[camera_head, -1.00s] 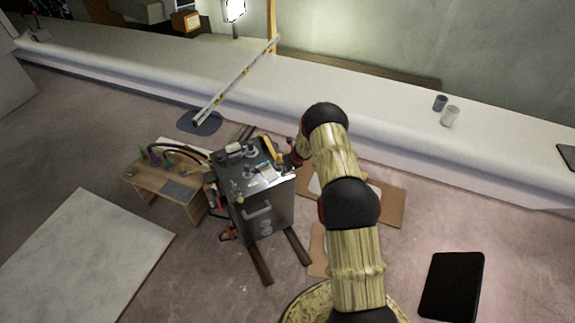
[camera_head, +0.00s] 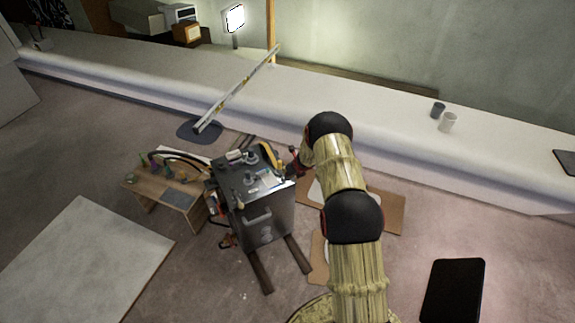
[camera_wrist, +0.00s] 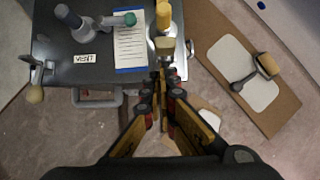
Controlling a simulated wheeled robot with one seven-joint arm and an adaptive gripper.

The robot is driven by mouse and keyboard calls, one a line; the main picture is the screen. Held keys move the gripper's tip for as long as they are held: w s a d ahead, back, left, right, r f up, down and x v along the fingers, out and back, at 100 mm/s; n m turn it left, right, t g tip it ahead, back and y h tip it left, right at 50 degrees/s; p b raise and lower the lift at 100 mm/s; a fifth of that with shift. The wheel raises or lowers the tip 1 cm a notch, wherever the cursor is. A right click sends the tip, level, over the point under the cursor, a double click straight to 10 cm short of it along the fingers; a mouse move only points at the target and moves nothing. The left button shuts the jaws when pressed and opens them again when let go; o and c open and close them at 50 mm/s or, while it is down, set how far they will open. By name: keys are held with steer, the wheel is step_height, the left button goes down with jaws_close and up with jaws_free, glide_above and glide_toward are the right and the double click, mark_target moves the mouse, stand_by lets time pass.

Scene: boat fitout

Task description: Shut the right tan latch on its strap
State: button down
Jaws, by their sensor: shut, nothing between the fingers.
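A dark grey metal tank (camera_head: 266,215) stands on the floor; its top fills the upper left of the wrist view (camera_wrist: 82,70). The right latch, with a tan knob (camera_wrist: 165,45), is at the tank's right edge, with pale metal around it. A yellow cylinder (camera_wrist: 163,15) stands just beyond the knob. My gripper (camera_wrist: 161,74) is shut and empty, its tips just on the near side of that knob. I cannot tell whether they touch it. The strap and the latch's exact position are hard to make out. The left latch's tan knob (camera_wrist: 35,95) hangs at the tank's left front corner.
A label reading VENT (camera_wrist: 86,57), a paper sheet (camera_wrist: 131,42) and a grey handle (camera_wrist: 97,98) are on the tank. A tan-handled tool (camera_wrist: 267,65) lies on cardboard to the right. A small wooden table (camera_head: 150,187) stands left of the tank. A long white ledge (camera_head: 380,115) runs behind.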

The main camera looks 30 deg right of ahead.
step_height(320, 180, up, 8)
steer(key=w+p, duration=0.2)
steer(key=p, duration=0.3)
steer(key=shift+d+r, duration=0.2)
steer(key=shift+d, duration=0.05)
steer(key=shift+w, duration=0.1)
